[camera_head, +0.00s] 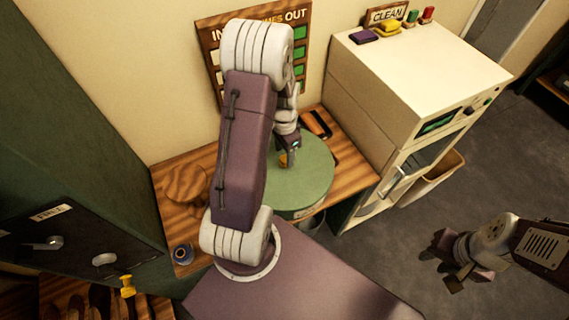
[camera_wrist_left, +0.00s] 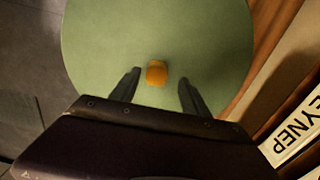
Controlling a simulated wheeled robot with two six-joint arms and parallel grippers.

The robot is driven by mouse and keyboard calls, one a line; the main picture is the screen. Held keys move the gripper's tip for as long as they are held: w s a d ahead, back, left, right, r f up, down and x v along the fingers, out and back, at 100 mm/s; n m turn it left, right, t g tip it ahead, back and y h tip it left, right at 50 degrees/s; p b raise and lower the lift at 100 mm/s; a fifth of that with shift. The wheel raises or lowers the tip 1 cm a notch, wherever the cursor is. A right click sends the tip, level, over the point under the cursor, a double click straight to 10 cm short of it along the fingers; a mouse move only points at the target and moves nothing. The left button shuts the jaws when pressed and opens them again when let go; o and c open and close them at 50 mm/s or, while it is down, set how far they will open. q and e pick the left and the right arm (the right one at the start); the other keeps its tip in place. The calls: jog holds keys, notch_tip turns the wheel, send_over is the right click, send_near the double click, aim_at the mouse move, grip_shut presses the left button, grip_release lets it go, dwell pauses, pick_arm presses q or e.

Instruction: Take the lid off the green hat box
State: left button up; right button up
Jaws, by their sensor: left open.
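The green hat box shows its round green lid (camera_head: 306,180) on the wooden table, partly hidden behind my left arm. The lid fills much of the left wrist view (camera_wrist_left: 100,45). A small orange-yellow knob (camera_head: 283,160) stands on the lid, and it also shows in the left wrist view (camera_wrist_left: 156,73). My left gripper (camera_wrist_left: 157,88) is open above the lid, with one finger on each side of the knob and a gap to both. My right gripper (camera_head: 457,272) hangs over the floor at the right, far from the box; its jaw state is unclear.
A cream cabinet (camera_head: 400,75) stands right of the table, with a "CLEAN" sign and small coloured things on top. A wooden board (camera_head: 213,35) hangs behind.

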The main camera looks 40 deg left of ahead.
pick_arm(q)
jog(key=shift+s+d+f, duration=0.25)
jog(key=shift+f, duration=0.15)
jog(key=shift+s+d, duration=0.15)
jog(key=shift+d, duration=0.05)
jog(key=shift+a+f, duration=0.15)
jog(key=shift+a, duration=0.05)
jog(key=c, duration=0.5)
jog(key=shift+w, duration=0.25)
jog(key=c, duration=0.6)
jog(key=shift+s, duration=0.1)
grip_shut()
